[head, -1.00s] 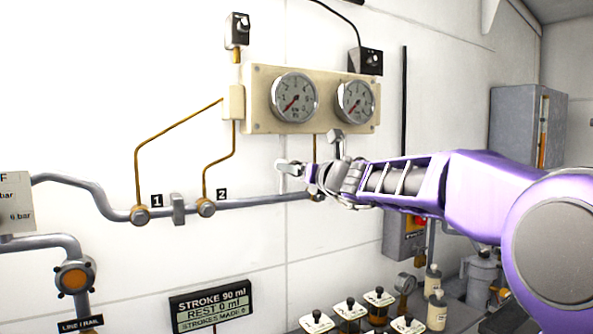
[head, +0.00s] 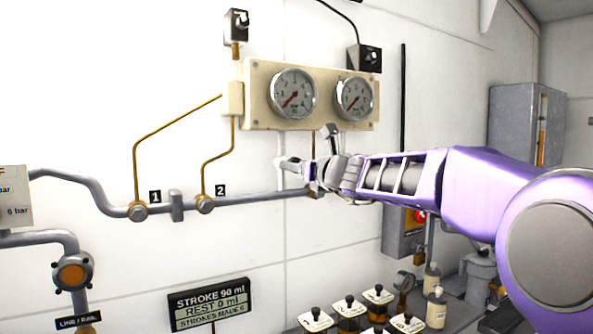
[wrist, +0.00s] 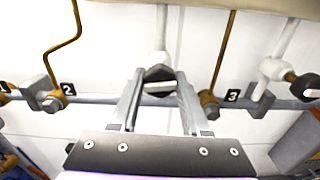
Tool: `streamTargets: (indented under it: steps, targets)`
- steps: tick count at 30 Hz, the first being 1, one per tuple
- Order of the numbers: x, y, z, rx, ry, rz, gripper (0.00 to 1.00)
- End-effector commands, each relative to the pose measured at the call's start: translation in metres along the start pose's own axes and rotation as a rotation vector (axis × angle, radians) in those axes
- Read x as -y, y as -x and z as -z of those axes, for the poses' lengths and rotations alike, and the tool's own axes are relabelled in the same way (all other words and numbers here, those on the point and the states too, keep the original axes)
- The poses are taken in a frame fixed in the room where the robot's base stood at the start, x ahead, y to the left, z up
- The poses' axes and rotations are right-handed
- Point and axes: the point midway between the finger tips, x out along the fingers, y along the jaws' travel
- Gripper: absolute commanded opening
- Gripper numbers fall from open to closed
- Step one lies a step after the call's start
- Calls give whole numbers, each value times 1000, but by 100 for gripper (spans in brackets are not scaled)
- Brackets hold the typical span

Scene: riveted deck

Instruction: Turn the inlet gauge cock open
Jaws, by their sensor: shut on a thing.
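In the wrist view, a gauge cock with a dark round knob and a pale bar across its face (wrist: 160,74) sits on a white vertical pipe, between the labels 2 and 3. My gripper (wrist: 160,88) has a finger on each side of this knob and is shut on it. The pale bar lies about level in the wrist view. In the head view my gripper (head: 300,166) reaches in from the right, below the left dial gauge (head: 293,93). There it hides most of the cock.
A second cock with a dark knob (wrist: 305,86) stands to the right in the wrist view. The grey pipe (head: 255,200) and thin brass lines run along the wall nearby. The right dial gauge (head: 354,98) is above my wrist. Several topped containers stand below.

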Motion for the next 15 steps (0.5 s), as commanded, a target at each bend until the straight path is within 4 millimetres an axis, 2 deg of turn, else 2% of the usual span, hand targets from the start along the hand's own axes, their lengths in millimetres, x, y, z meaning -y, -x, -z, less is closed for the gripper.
streamTargets:
  steps: [15]
  targets:
    - [0, 0, 4, 1, 475, -1, 0]
